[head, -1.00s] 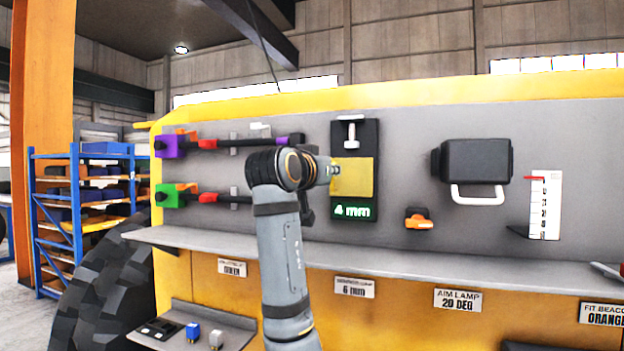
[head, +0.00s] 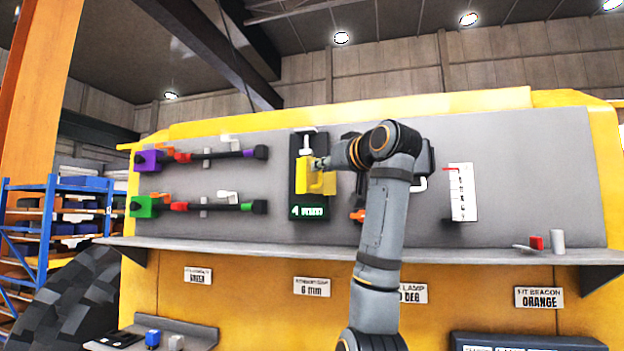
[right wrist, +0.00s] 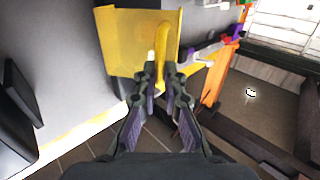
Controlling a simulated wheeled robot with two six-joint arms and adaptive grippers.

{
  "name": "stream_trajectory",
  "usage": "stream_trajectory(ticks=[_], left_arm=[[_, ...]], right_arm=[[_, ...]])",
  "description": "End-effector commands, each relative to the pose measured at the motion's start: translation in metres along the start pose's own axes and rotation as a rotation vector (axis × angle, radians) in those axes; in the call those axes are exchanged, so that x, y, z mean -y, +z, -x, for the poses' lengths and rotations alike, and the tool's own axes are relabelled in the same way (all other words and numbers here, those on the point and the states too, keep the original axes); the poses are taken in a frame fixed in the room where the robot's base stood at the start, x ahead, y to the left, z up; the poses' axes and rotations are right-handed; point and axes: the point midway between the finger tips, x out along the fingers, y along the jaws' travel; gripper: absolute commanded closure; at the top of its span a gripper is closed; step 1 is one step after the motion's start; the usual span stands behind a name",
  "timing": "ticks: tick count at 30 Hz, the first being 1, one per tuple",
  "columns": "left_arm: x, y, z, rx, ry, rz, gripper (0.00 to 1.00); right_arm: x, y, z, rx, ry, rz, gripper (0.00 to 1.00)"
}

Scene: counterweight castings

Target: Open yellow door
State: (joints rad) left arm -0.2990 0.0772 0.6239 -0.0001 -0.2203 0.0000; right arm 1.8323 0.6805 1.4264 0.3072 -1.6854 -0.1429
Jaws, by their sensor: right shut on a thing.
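The yellow door (head: 303,179) is a small plate on a black panel (head: 307,146) marked 4 mm. In the head view its face looks stepped or angled, partly hidden by the gripper, and how far it stands open is unclear. In the right wrist view the door (right wrist: 131,42) fills the top middle, with an upright yellow handle (right wrist: 163,45). My right gripper (head: 319,163) reaches in from the right. Its two fingers (right wrist: 163,82) are closed on the handle's lower end. My left gripper is not in view.
Purple and green clamps (head: 147,160) with rods sit left of the panel. A dark lamp (head: 427,160) is partly hidden behind my right arm. A grey ledge (head: 250,250) runs below. A blue rack (head: 42,235) and big tyre (head: 70,300) stand at left.

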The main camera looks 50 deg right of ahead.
Motion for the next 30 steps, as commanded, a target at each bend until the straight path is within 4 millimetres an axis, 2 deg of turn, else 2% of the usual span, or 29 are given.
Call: stream_trajectory(ticks=[1, 4, 16, 30], left_arm=[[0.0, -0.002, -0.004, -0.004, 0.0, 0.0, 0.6], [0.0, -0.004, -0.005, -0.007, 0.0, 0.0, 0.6], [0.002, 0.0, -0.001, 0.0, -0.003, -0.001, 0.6], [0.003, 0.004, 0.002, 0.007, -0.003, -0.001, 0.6]], right_arm=[[-0.01, -0.004, 0.007, -0.019, -0.033, -0.008, 1.0], [-0.019, -0.005, 0.013, -0.02, -0.122, -0.008, 1.0], [-0.054, -0.007, 0.025, -0.019, -0.11, -0.005, 1.0], [-0.066, -0.008, 0.026, -0.02, -0.117, -0.002, 1.0]])
